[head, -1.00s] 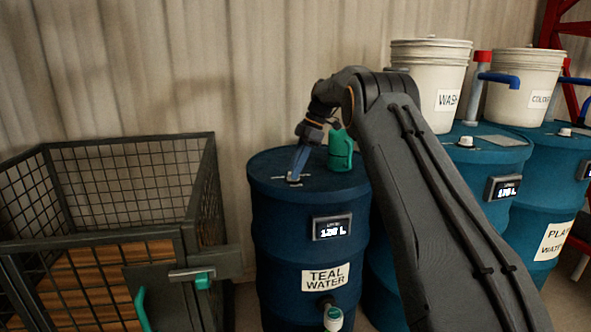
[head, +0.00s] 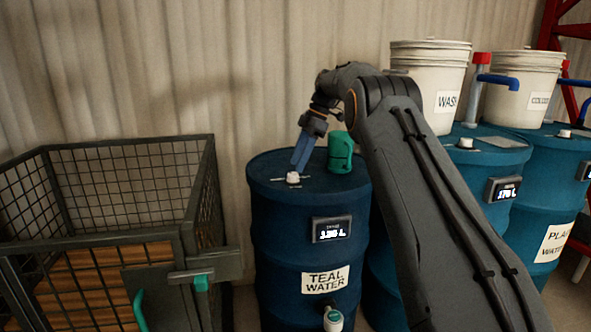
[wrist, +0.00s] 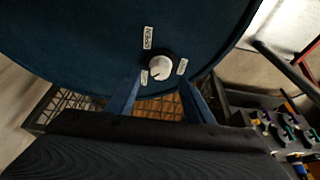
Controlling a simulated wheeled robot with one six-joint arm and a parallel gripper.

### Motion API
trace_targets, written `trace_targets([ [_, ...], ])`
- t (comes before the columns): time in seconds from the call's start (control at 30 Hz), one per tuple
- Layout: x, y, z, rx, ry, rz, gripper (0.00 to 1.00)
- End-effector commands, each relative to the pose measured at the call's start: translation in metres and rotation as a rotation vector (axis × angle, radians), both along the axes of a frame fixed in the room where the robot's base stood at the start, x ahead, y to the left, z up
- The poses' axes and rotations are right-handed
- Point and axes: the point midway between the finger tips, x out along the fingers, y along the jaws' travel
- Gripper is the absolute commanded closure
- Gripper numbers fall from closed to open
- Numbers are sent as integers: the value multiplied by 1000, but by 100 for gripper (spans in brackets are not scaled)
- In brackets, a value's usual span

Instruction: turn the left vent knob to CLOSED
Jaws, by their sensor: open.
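The left vent knob (head: 293,178) is a small white knob on the lid of the dark blue TEAL WATER drum (head: 268,215). In the wrist view the knob (wrist: 160,67) stands between printed labels. The label above it appears to read OPEN (wrist: 149,38); the label to its right (wrist: 182,66) and one at its lower left are too small to read surely. A dark mark shows on the knob's lower left side. My gripper (head: 300,170) is open, its blue fingers just above the knob and apart from it. In the wrist view the fingers flank the space below the knob.
A wire cage cart (head: 110,240) is at the left. More blue drums with white buckets (head: 432,85) stand at the right, behind my arm. A corrugated wall is behind.

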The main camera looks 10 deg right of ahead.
Motion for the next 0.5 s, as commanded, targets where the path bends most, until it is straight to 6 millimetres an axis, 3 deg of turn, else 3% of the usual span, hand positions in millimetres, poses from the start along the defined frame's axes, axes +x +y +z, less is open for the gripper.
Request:
trace_targets([
  [0.2,1,-13,28,0,-2,-1,52],
  [0.5,0,-16,39,0,-1,0,52],
])
